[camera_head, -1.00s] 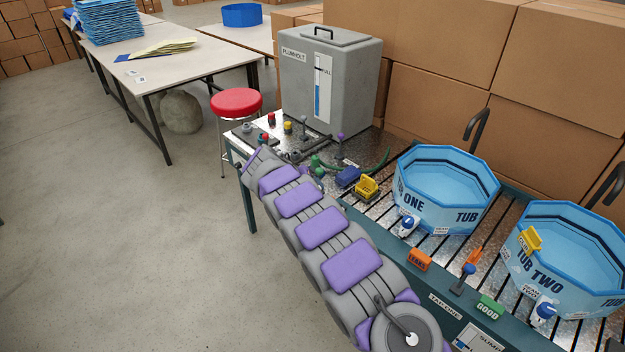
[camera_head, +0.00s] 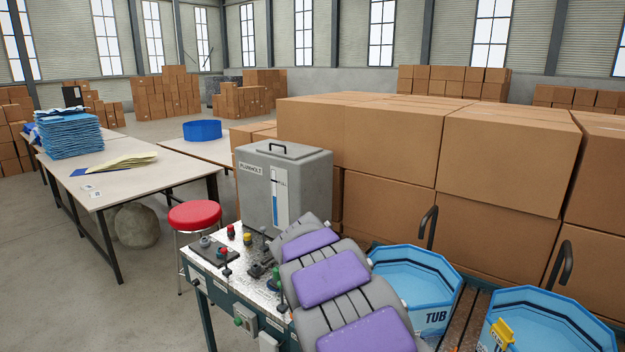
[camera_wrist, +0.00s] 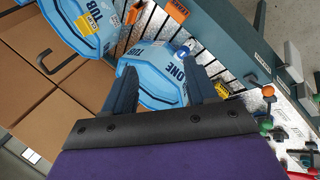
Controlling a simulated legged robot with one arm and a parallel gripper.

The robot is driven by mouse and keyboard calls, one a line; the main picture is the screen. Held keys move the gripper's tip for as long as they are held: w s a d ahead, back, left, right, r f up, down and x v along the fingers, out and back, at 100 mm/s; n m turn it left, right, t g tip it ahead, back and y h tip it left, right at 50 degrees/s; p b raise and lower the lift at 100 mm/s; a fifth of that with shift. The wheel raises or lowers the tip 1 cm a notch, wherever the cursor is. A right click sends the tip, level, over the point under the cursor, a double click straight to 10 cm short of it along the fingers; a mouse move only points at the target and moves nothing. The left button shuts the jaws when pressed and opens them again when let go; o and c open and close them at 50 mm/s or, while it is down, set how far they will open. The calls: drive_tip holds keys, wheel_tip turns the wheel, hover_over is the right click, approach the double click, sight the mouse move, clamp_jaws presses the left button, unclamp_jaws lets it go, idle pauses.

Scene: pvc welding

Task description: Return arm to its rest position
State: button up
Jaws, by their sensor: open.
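My arm, with grey links and purple pads, crosses the lower middle of the head view. Its gripper end is not clearly visible there. In the wrist view my gripper (camera_wrist: 158,72) shows two dark fingers spread apart with nothing between them. Beyond the fingers is the light blue tub one (camera_wrist: 165,92), which appears tilted because the wrist view is rotated. Tub two (camera_wrist: 88,22) is at its upper left. In the head view tub one (camera_head: 436,318) and tub two (camera_head: 548,335) stand at the lower right, partly cut off by the frame or hidden by my arm.
A grey tank (camera_head: 300,183) stands behind my arm on the metal bench, with a control box (camera_head: 212,252) at its left. Stacked cartons (camera_head: 505,160) wall off the back. A red stool (camera_head: 194,215) and a white table (camera_head: 120,180) are at left; floor is open there.

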drive_tip(key=s+d+r+m+g+y, duration=0.1)
drive_tip(key=s+d+r, duration=0.15)
drive_tip(key=s, duration=0.75)
drive_tip(key=s+d+r+g+y, duration=0.15)
drive_tip(key=s+d, duration=0.25)
drive_tip(key=s, duration=0.5)
drive_tip(key=s+a+f+g+y, duration=0.1)
drive_tip(key=s+a+f+y, duration=0.1)
drive_tip(key=s, duration=0.9)
drive_tip(key=s+a+f+y, duration=0.1)
drive_tip(key=s+f+y, duration=0.1)
drive_tip(key=s, duration=1)
drive_tip(key=shift+s+a+f+g, duration=0.25)
drive_tip(key=shift+a+f+g, duration=0.1)
drive_tip(key=shift+a+f, duration=0.1)
drive_tip(key=shift+d, duration=0.1)
